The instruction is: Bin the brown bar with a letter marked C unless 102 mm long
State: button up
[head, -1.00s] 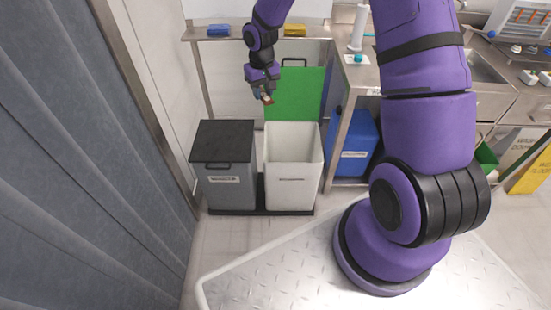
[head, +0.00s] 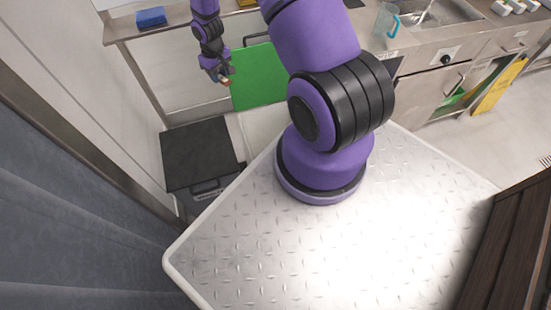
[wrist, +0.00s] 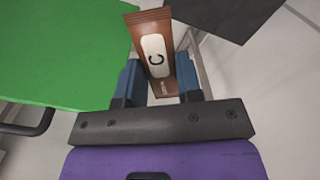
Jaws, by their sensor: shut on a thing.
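A brown bar (wrist: 162,80) with a white label and a black letter C stands out between the blue fingers of my gripper (wrist: 158,84) in the wrist view. My gripper is shut on it. In the head view my gripper (head: 220,76) is small, with the bar (head: 227,81) at its tips, in the air in front of the raised green lid (head: 260,80). The white bin (head: 257,121) under that lid is mostly hidden by my base and arm. Beside it on the left stands a grey bin with its black lid (head: 197,152) down. I cannot read the bar's length.
A blue item (head: 150,17) lies on the steel shelf (head: 120,27) behind the bins. A counter with a sink (head: 430,14) and a clear jug (head: 386,20) is at the back right. A wall runs along the left. Open floor lies at right.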

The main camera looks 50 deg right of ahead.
jog(key=s+d+f, duration=0.6)
jog(key=s+f, duration=0.2)
jog(key=f, duration=0.3)
jog(key=s+d+f, duration=0.6)
jog(key=s+f, duration=0.3)
jog(key=f, duration=0.2)
jog(key=shift+s+d+f, duration=0.2)
jog(key=shift+d+f, duration=0.15)
jog(key=shift+d, duration=0.05)
jog(key=o, duration=1.1)
jog(key=shift+c, duration=0.2)
notch_tip(320, 180, up, 11)
jog(key=shift+f, duration=0.1)
